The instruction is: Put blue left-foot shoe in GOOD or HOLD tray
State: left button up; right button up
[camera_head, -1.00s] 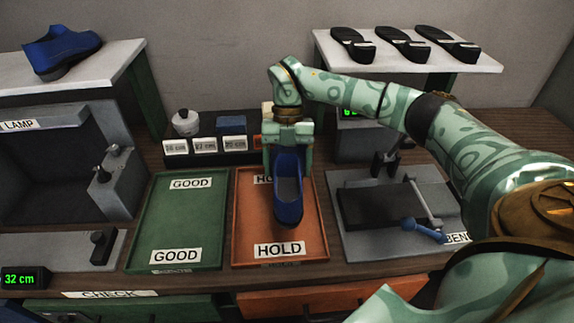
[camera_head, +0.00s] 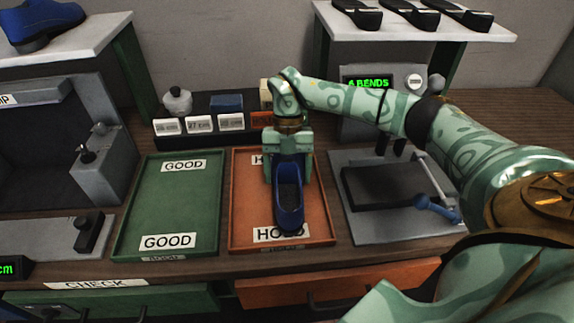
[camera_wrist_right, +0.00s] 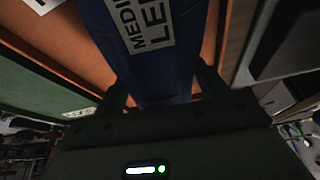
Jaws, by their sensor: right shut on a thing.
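A blue shoe (camera_head: 289,194) is in my right gripper (camera_head: 288,160), which is shut on its far end. The shoe is over the orange HOLD tray (camera_head: 325,238) with its toe toward me, covering part of the front HOLD label. I cannot tell whether it touches the tray floor. In the right wrist view, the shoe (camera_wrist_right: 162,72) is between the fingers and bears a partly visible label starting "MEDI" and "LE". The green GOOD tray (camera_head: 170,210) is empty, to the left of the HOLD tray. My left gripper is not in view.
Another blue shoe (camera_head: 42,26) stands on the upper left shelf. A row of size-marked blocks (camera_head: 200,124) is behind the trays. A bending device (camera_head: 390,195) with a blue handle is close on the right. Black soles (camera_head: 410,14) lie on the right shelf.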

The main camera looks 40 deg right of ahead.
jog(key=shift+f, duration=0.35)
dwell(0.6)
jog(key=o, duration=1.3)
jog(key=p+v, duration=0.2)
jog(key=v, duration=1.4)
jog(key=shift+d+r+p, duration=0.1)
jog(key=shift+r+p, duration=0.05)
jog(key=shift+p, duration=0.15)
